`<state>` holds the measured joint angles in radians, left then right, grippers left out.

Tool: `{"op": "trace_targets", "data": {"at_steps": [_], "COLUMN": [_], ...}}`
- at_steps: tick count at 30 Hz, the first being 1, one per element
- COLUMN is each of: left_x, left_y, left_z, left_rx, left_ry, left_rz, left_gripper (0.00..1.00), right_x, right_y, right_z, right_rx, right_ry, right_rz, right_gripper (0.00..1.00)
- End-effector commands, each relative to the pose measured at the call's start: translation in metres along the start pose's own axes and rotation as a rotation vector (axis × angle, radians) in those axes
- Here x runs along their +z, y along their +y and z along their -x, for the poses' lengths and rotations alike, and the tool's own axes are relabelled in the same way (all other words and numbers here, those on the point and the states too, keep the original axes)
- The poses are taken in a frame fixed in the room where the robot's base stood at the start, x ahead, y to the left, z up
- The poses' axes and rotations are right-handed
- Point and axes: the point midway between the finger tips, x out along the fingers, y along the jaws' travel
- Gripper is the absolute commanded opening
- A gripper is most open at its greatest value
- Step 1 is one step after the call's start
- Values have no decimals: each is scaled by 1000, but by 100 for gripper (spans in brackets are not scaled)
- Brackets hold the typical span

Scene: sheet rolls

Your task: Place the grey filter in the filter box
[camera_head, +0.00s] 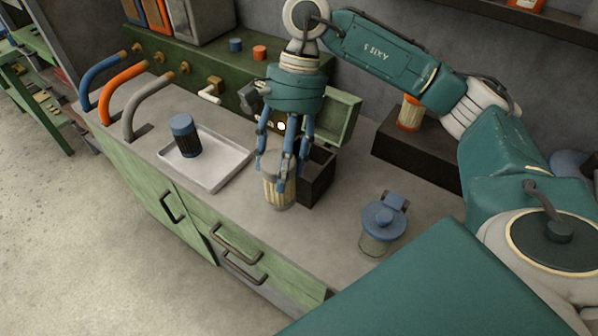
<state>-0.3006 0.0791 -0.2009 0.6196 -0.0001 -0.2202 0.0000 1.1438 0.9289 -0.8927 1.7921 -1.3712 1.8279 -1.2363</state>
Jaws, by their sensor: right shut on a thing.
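The grey filter (278,194), a short cylinder with cream pleated sides and a greyish top, is at the middle of the worktop. My right gripper (280,178) comes down on it from above with its blue fingers shut around it. I cannot tell whether the filter's base touches the worktop. A dark open box (319,181) with a raised green lid (345,117) stands just right of and behind the filter, apparently the filter box. The gripper hides part of the box, and its inside shows only partly. My left gripper is not in view.
A blue-capped dark filter (186,138) stands on a white tray (217,183). A blue-lidded jar (382,226) stands front right. Blue, orange and grey hoses (146,104) arch at the left.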

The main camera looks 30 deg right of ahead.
Motion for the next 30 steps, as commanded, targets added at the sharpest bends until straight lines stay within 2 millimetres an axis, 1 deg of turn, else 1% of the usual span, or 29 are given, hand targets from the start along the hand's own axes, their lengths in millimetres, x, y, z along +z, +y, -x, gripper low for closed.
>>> {"op": "trace_targets", "data": {"at_steps": [1, 5, 9, 15, 18, 21, 25, 28, 30], "left_x": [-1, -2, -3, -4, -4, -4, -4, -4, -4], "left_y": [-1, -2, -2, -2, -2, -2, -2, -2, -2], "left_z": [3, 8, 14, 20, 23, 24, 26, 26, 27], "left_rx": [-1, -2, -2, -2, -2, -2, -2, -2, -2], "left_ry": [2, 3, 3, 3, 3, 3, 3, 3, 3], "left_rz": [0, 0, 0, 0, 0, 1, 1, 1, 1], "left_gripper": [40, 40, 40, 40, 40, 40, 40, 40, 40], "right_x": [-4, -18, -35, -57, -66, -72, -78, -82, -87], "right_y": [-2, -9, -14, -17, -17, -16, -14, -13, -12], "right_z": [10, 36, 69, 115, 134, 147, 158, 153, 142], "right_rx": [-37, -154, -295, -480, -554, -608, -651, -660, -660], "right_ry": [1, 3, 5, 8, 8, 8, 10, 12, 14], "right_rz": [-85, -367, -714, -1167, -1350, -1493, -1605, -1642, -1649], "right_gripper": [23, 23, 23, 23, 23, 23, 23, 23, 23]}}
